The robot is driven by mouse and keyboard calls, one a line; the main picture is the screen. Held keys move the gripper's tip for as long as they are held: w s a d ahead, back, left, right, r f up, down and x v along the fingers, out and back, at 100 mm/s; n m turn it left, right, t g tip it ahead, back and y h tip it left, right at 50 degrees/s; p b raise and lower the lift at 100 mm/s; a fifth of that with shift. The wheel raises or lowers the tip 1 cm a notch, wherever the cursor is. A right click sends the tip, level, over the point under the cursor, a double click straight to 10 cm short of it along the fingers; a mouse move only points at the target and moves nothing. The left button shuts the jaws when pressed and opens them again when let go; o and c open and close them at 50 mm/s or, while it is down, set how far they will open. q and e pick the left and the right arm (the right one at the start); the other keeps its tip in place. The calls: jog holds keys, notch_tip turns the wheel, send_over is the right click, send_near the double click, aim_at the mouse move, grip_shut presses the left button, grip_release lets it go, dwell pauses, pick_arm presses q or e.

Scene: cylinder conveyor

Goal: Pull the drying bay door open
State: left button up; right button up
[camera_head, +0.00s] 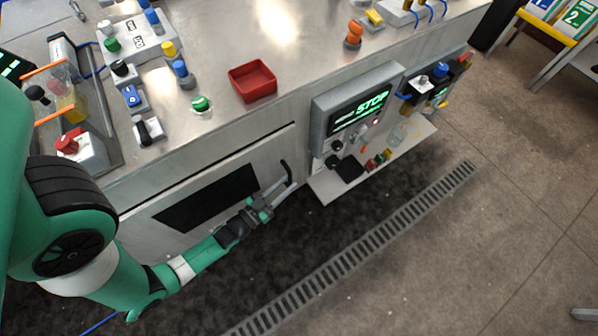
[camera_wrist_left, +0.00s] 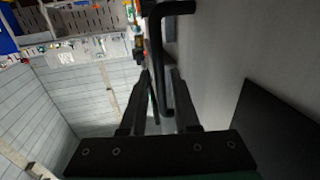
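The drying bay door (camera_head: 262,160) is the pale metal panel with a dark window (camera_head: 205,198) in the front of the bench, in the head view. It looks closed. Its black bar handle (camera_head: 288,171) is at the door's right end; the handle also shows in the left wrist view (camera_wrist_left: 157,45). My left gripper (camera_head: 274,199) is at the handle. In the left wrist view its two fingers (camera_wrist_left: 162,74) are apart, with the handle bar between the fingertips. I cannot see firm contact on both sides. My right gripper is not in view.
The bench top above holds a red tray (camera_head: 252,80), a green button (camera_head: 201,104) and several knobs. A STOP display box (camera_head: 358,110) and a low shelf (camera_head: 375,165) stand right of the door. The floor in front, with a drain grate (camera_head: 375,240), is clear.

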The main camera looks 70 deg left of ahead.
pick_arm(q)
jog(key=b+x, duration=0.1)
jog(key=x, duration=0.4)
jog(key=shift+w, duration=0.1)
grip_shut()
dwell(1.2)
